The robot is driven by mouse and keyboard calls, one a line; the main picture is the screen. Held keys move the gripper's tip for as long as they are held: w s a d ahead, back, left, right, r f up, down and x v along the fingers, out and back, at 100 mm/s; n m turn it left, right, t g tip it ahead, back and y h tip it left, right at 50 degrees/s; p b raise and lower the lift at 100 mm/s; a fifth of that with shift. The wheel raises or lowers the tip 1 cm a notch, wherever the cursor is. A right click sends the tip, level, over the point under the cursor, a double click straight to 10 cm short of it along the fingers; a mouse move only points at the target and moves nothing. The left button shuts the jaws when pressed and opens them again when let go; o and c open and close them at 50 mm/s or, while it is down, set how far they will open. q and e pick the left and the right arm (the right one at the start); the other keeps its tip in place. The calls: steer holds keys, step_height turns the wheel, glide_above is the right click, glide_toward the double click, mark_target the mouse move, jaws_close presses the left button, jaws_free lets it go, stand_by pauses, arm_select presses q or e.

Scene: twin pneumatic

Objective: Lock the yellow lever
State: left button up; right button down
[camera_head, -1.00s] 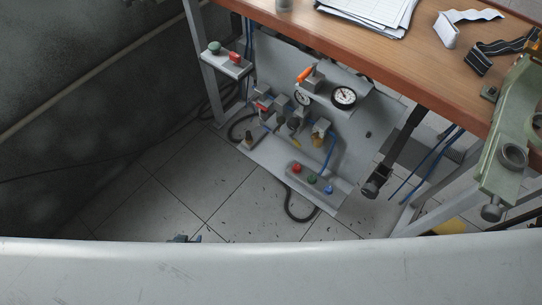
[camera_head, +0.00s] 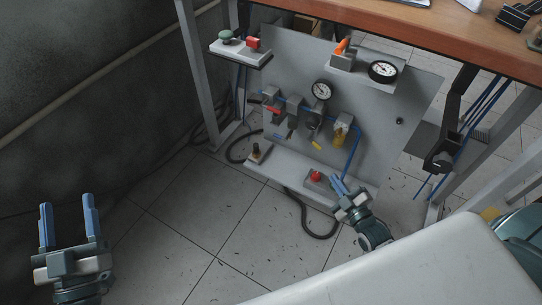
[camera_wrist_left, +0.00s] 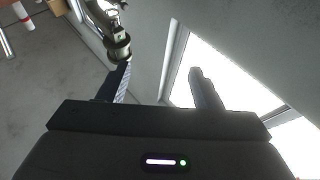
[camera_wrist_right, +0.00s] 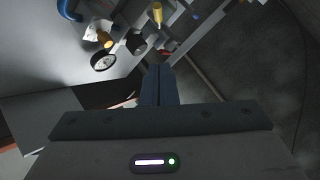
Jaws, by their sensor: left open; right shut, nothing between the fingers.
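A small yellow lever (camera_head: 317,145) sits low on the grey pneumatic panel, below the round gauge in the middle. A yellow part also shows near the top of the right wrist view (camera_wrist_right: 157,13); I cannot tell if it is the same lever. My right gripper (camera_head: 337,183) is shut and empty, in front of the panel's base, below and right of the lever and apart from it. It partly hides the button box. My left gripper (camera_head: 68,215) is open and empty, far left of the panel, with its fingers pointing up in the head view.
The panel (camera_head: 405,98) carries a red lever (camera_head: 272,110), an orange lever (camera_head: 342,46), gauges (camera_head: 382,71) and blue tubes. A red button (camera_head: 316,176) is close beside my right gripper. A wooden tabletop (camera_head: 440,33) overhangs behind. The floor between my grippers is clear.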

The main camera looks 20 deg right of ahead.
arm_select(q)
steer(key=shift+s+r, duration=0.1)
steer(key=shift+r, duration=0.1)
arm_select(e)
steer(key=shift+r, duration=0.1)
steer(key=shift+w, duration=0.1)
